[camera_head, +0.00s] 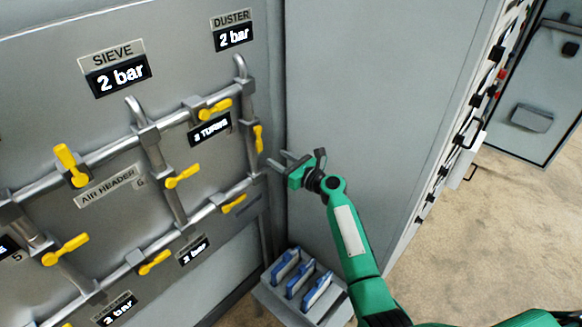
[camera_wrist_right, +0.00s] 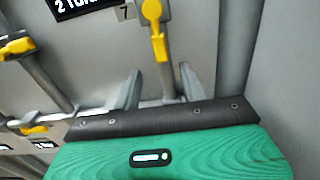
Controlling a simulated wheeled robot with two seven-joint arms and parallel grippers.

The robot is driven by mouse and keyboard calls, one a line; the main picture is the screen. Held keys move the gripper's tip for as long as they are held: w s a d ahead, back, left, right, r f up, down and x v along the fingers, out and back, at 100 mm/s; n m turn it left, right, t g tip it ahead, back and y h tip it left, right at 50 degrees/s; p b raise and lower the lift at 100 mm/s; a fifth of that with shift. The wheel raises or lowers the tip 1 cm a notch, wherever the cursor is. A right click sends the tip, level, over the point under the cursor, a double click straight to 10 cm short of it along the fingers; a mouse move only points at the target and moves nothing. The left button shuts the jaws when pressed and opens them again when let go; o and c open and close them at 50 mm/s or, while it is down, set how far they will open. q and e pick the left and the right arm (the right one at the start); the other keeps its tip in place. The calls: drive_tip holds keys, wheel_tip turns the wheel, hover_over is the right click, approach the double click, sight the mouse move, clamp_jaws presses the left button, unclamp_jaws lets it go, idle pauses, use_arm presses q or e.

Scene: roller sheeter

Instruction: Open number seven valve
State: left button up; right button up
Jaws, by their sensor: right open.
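The number seven valve has a yellow handle (camera_head: 258,139) on the right-hand vertical pipe of the panel, and the handle points along the pipe. In the right wrist view the same yellow handle (camera_wrist_right: 155,28) hangs down just right of a small "7" label (camera_wrist_right: 125,13). My right gripper (camera_head: 275,159) is open and empty, below and to the right of the handle. In the right wrist view its two fingers (camera_wrist_right: 160,72) stand either side of the pipe's line, with the handle beyond the tips. I see no contact. My left gripper is not in view.
Other yellow valve handles (camera_head: 183,176) sit on the grey pipes to the left. A tall grey cabinet (camera_head: 370,90) stands close on the right of the panel. A holder with blue items (camera_head: 302,280) is below my right arm.

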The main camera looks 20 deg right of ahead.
drive_tip(key=shift+v, duration=2)
drive_tip(key=s+f+n+g+h, duration=0.2)
drive_tip(key=s+f+n, duration=0.15)
drive_tip(key=f, duration=0.95)
drive_tip(key=s+f+n+g+h, duration=0.25)
drive_tip(key=s+f, duration=0.25)
drive_tip(key=f, duration=0.7)
drive_tip(key=s+d+f+n+g+h+b, duration=0.1)
drive_tip(key=s+d+f+n+g+h, duration=0.2)
drive_tip(key=s+f+n, duration=1)
drive_tip(key=s+d+f+n+g, duration=0.1)
drive_tip(key=s+f+n, duration=0.3)
drive_tip(key=s+f, duration=0.4)
drive_tip(key=s+d+f+n+g+h, duration=0.1)
drive_tip(key=s+f, duration=0.6)
drive_tip(key=s, duration=1.4)
drive_tip(key=s+d+f+n+g+h, duration=0.1)
drive_tip(key=s+d+f+n+g, duration=0.2)
drive_tip(key=s+f+n, duration=0.5)
drive_tip(key=s+g, duration=0.1)
drive_tip(key=s, duration=0.5)
drive_tip(key=shift+s+f, duration=0.3)
drive_tip(key=shift+f, duration=0.05)
drive_tip(key=shift+d+g+h, duration=0.1)
drive_tip(key=shift+g+h, duration=0.15)
